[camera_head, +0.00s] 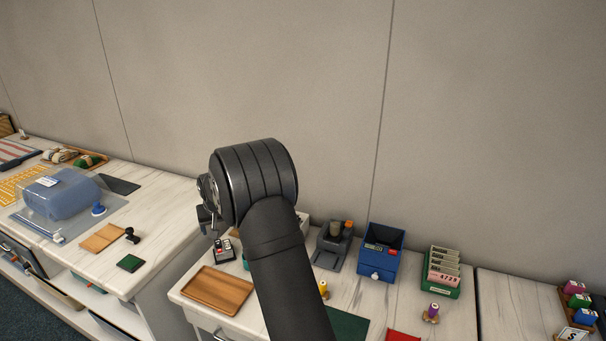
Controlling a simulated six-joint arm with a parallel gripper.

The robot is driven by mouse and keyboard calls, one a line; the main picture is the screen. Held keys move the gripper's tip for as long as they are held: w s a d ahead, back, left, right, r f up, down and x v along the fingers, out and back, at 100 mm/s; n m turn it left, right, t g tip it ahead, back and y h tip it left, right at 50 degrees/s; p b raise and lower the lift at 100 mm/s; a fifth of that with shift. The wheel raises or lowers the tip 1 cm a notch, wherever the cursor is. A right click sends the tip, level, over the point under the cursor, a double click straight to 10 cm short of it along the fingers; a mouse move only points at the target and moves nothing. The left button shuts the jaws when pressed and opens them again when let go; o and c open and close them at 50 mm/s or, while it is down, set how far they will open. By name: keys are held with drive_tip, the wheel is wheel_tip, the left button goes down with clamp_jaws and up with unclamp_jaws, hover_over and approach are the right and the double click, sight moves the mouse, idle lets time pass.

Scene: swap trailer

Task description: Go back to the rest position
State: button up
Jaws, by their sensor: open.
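My black arm rises from the bottom middle, and its thick rounded joint (254,180) is in front of the grey wall. My gripper (206,218) shows in part at the left of that joint, small and turned mostly away.
A blue box (379,262), a dark grey device (333,246) and a green holder with cards (443,272) stand along the wall. A green mat (346,325) and a red item (403,337) lie in front. A clear-covered blue item (62,195) is on the left counter.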

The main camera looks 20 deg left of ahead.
sight(223, 245)
drive_tip(key=x, duration=1.1)
drive_tip(key=shift+f, duration=0.15)
wheel_tip(223, 245, up, 2)
drive_tip(key=shift+r, duration=0.95)
